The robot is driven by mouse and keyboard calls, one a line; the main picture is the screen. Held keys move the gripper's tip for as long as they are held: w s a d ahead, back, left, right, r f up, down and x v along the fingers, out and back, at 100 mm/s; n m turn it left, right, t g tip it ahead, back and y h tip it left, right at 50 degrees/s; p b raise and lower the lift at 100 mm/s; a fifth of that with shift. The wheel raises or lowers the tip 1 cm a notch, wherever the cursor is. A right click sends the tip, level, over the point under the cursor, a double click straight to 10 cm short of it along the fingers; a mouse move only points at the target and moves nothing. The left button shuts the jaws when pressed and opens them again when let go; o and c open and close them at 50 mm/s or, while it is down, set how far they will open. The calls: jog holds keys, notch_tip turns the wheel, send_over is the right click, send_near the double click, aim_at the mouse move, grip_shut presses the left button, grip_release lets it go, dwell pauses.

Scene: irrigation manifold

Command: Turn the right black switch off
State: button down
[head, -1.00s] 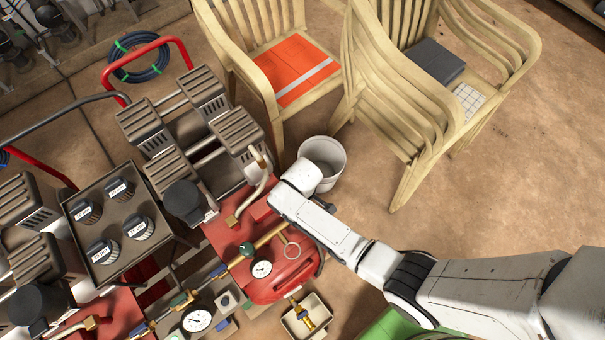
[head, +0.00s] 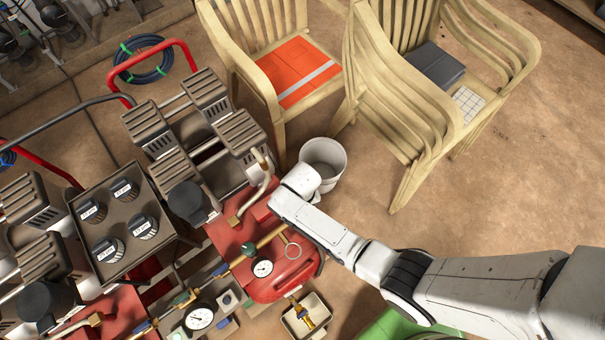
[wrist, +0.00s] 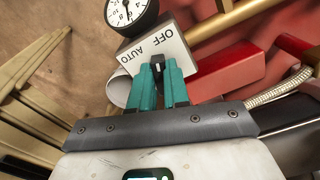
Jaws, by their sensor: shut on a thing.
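In the wrist view a black switch (wrist: 157,60) stands on the face of a light grey box (wrist: 182,49) marked OFF and AUTO. OFF is at the upper part of the face and AUTO is to its lower left. My gripper (wrist: 159,68) has teal fingers, one on each side of the switch, closed on it. The fingers cover part of the switch, so I cannot tell exactly which mark it points to. In the head view my white arm reaches to the red compressor tank (head: 285,275), and its end hides the switch and the fingers.
A round gauge (wrist: 130,12) sits just above the box, and brass pipe (wrist: 225,20) runs close on the right. A white bucket (head: 335,185) stands just behind my wrist.

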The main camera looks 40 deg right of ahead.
jog(key=shift+a+m, duration=0.1)
jog(key=shift+m, duration=0.9)
jog(key=c, duration=1.1)
grip_release()
notch_tip(320, 180, up, 11)
jog(key=p, duration=0.1)
jog(key=shift+f, duration=0.1)
